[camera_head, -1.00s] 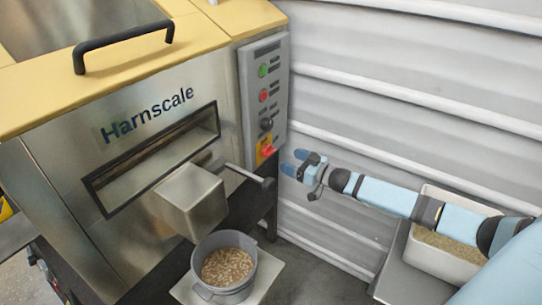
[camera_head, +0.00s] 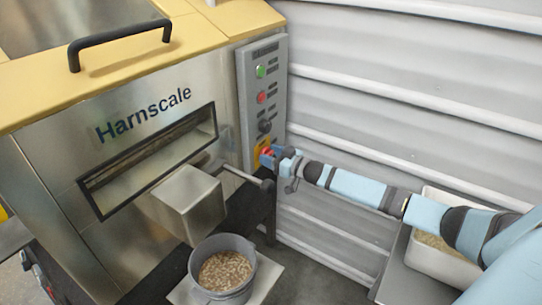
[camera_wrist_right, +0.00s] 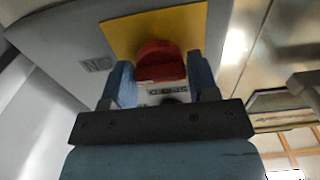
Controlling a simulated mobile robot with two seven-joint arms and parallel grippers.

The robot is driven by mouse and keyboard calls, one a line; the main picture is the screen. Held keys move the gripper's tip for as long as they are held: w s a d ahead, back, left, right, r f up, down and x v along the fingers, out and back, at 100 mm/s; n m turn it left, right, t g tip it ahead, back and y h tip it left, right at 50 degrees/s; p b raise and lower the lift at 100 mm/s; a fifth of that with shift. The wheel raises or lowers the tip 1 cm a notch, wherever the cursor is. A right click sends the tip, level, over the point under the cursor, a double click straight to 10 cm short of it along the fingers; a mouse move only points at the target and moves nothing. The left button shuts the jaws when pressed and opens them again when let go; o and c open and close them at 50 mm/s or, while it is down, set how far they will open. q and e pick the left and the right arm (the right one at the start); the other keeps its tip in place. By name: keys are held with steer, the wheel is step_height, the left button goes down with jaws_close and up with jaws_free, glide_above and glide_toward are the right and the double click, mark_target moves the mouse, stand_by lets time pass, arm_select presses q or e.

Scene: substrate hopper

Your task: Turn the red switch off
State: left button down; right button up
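The red switch (camera_head: 267,152) sits on a yellow plate (camera_head: 259,159) low on the grey control panel of the Harnscale machine. In the right wrist view the red switch (camera_wrist_right: 160,62) is a rounded red knob on the yellow plate (camera_wrist_right: 118,35). My right gripper (camera_head: 269,157) is at the switch, its blue fingers apart. In the wrist view the gripper (camera_wrist_right: 161,82) has one finger on each side of the knob; I cannot tell whether they touch it. The fingers partly hide the switch in the head view. My left gripper is not in view.
The control panel (camera_head: 262,50) also carries a green button (camera_head: 261,71), a red button (camera_head: 261,97) and a black knob (camera_head: 264,126). A rod with a dark end (camera_head: 267,184) sticks out just below my gripper. A bucket of pellets (camera_head: 222,290) stands below the spout (camera_head: 186,202).

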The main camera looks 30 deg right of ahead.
steer(key=c, duration=0.4)
